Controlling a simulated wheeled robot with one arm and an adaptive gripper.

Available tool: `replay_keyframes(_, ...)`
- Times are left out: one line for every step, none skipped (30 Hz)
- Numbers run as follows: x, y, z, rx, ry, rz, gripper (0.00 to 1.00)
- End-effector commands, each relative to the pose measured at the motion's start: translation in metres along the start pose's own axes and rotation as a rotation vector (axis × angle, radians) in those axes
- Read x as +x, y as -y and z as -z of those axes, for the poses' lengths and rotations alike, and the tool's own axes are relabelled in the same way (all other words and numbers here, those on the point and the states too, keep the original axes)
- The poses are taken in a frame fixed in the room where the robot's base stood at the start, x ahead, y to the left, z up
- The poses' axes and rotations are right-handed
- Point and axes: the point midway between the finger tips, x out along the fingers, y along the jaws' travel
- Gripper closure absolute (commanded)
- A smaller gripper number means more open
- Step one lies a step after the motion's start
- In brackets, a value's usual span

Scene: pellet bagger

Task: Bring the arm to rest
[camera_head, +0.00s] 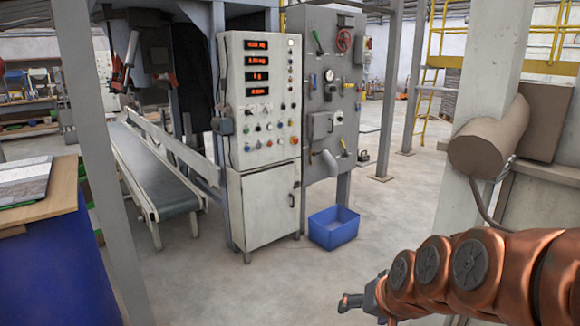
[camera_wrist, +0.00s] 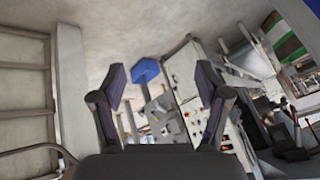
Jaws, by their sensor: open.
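My gripper (camera_head: 352,303) shows at the lower right of the head view, at the end of my copper-coloured arm (camera_head: 470,265). The arm reaches in from the right edge. In the wrist view the two dark fingers of my gripper (camera_wrist: 162,85) stand wide apart with nothing between them. The wrist view is strongly tilted. Past the fingers it shows the blue bin (camera_wrist: 146,70) and the pale control cabinet (camera_wrist: 190,95). The gripper touches nothing that I can see.
The control cabinet (camera_head: 262,140) stands mid-picture beside a grey panel (camera_head: 325,90). A blue bin (camera_head: 334,227) sits on the floor before them. A conveyor (camera_head: 155,180) runs on the left. A pale column (camera_head: 470,150) stands near my arm. The floor (camera_head: 300,285) in front is clear.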

Motion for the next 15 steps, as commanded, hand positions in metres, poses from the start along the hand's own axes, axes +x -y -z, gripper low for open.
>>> replay_keyframes(-0.004,-0.004,-0.023,-0.027,0.065,-0.02,0.25)
replay_keyframes(-0.006,-0.007,-0.039,-0.042,0.111,-0.033,0.25)
replay_keyframes(-0.011,-0.012,-0.059,-0.062,0.167,-0.052,0.25)
replay_keyframes(-0.014,-0.016,-0.074,-0.075,0.211,-0.066,0.25)
replay_keyframes(-0.018,-0.02,-0.088,-0.088,0.254,-0.082,0.25)
replay_keyframes(-0.024,-0.027,-0.106,-0.103,0.31,-0.103,0.25)
replay_keyframes(-0.029,-0.031,-0.12,-0.112,0.351,-0.118,0.25)
replay_keyframes(-0.033,-0.036,-0.132,-0.12,0.388,-0.131,0.25)
replay_keyframes(-0.039,-0.041,-0.146,-0.13,0.435,-0.149,0.25)
replay_keyframes(-0.044,-0.045,-0.156,-0.136,0.466,-0.161,0.25)
replay_keyframes(-0.048,-0.049,-0.165,-0.141,0.493,-0.172,0.25)
replay_keyframes(-0.055,-0.053,-0.176,-0.147,0.532,-0.187,0.25)
replay_keyframes(-0.059,-0.057,-0.184,-0.151,0.556,-0.198,0.25)
replay_keyframes(-0.064,-0.061,-0.191,-0.155,0.579,-0.21,0.25)
replay_keyframes(-0.07,-0.065,-0.201,-0.158,0.614,-0.224,0.25)
